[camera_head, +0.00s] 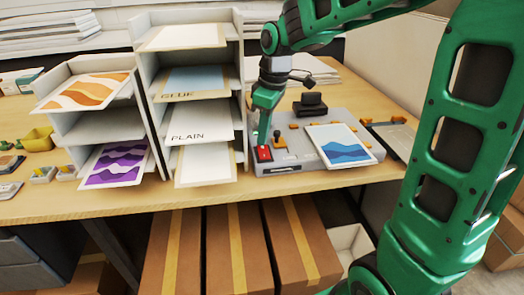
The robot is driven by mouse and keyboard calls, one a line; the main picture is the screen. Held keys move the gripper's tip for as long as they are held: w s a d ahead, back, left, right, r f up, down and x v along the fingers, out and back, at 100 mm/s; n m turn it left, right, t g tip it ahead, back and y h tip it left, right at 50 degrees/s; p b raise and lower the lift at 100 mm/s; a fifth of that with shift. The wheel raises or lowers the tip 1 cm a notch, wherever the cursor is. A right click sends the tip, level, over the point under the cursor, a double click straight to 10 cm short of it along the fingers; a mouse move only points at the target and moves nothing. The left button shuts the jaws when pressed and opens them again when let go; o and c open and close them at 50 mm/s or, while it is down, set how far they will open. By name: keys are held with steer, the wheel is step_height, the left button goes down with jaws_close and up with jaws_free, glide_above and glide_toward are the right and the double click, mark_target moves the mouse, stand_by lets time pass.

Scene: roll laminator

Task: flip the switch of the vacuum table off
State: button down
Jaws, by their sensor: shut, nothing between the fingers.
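The vacuum table (296,169) is a grey flat unit on the wooden bench, right of the paper trays. A red switch (264,153) sits near its front left corner. My gripper (263,141) points down from my green arm with its fingers shut and empty. Its tips are at or just above the red switch; I cannot tell whether they touch it. The fingers partly cover the switch, and its on or off position is too small to read. A small knob with an orange base (279,141) stands just right of the switch.
A blue wave print (339,145) lies on the vacuum table's right part. A black block (310,104) stands behind. White tray stacks (145,75) rise close on the left, with sheets sticking out. Cardboard boxes (238,250) are below the bench.

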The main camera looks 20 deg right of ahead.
steer(key=shift+f, duration=0.65)
stand_by(0.9)
steer(key=shift+r, duration=0.1)
step_height(320, 180, up, 7)
stand_by(0.9)
steer(key=s+d+f+m, duration=0.3)
steer(key=s+d+m, duration=0.2)
steer(key=s, duration=0.4)
steer(key=s+d+f+m, duration=0.3)
steer(key=s+d+m, duration=0.2)
steer(key=s, duration=0.4)
steer(key=s+d+f+m+g+h, duration=0.1)
steer(key=s+d+f+m, duration=0.2)
steer(key=s+d+m, duration=0.3)
steer(key=s+d, duration=0.1)
steer(key=s, duration=0.3)
steer(key=shift+d, duration=0.15)
steer(key=shift+s, duration=0.1)
